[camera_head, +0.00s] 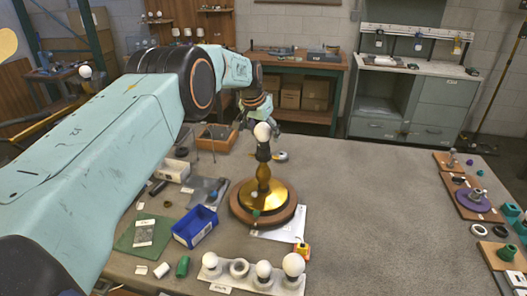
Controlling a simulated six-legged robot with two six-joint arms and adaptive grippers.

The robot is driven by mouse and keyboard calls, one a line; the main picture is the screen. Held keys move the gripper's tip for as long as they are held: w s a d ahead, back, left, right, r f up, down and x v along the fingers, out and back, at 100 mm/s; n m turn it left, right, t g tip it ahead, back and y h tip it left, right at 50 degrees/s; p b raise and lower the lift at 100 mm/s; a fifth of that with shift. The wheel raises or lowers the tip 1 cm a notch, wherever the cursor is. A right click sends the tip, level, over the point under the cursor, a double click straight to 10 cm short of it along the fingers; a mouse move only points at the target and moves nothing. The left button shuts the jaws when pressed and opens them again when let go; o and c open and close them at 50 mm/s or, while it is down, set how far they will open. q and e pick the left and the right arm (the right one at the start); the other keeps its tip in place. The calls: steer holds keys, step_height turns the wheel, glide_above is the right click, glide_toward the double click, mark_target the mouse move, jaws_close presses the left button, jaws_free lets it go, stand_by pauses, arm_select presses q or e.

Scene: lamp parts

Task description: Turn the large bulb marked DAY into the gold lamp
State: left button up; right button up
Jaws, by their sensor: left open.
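The gold lamp (263,190) stands upright on a round brown base near the middle of the table. A white bulb (262,131) shows at the top of its dark socket (263,152); any marking on it is too small to read, and I cannot tell how firmly it sits. My left gripper (258,112) is open, just above and behind this bulb in the picture; I cannot tell if it touches. A white bulb tray (226,278) at the front edge holds white bulbs, the largest (293,264) at its right end, and an empty-looking ring (239,267). My right gripper is out of view.
Left of the lamp are a blue bin (195,226), a green mat (134,238) and small parts. A white sheet (284,226) lies partly under the lamp base. Wooden boards with parts (471,201) line the right edge. The table between lamp and boards is clear.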

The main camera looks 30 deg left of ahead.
arm_select(q)
steer(key=shift+r+n+y+p, duration=0.1)
steer(key=shift+n+y+p, duration=0.5)
steer(key=shift+n+p, duration=0.7)
steer(key=shift+n+y, duration=0.3)
steer(key=shift+n, duration=0.5)
steer(key=shift+a, duration=0.1)
steer(key=c, duration=0.8)
steer(key=o, duration=0.5)
steer(key=shift+m+b, duration=0.3)
steer(key=shift+c, duration=0.2)
steer(key=o, duration=0.5)
steer(key=shift+o, duration=0.2)
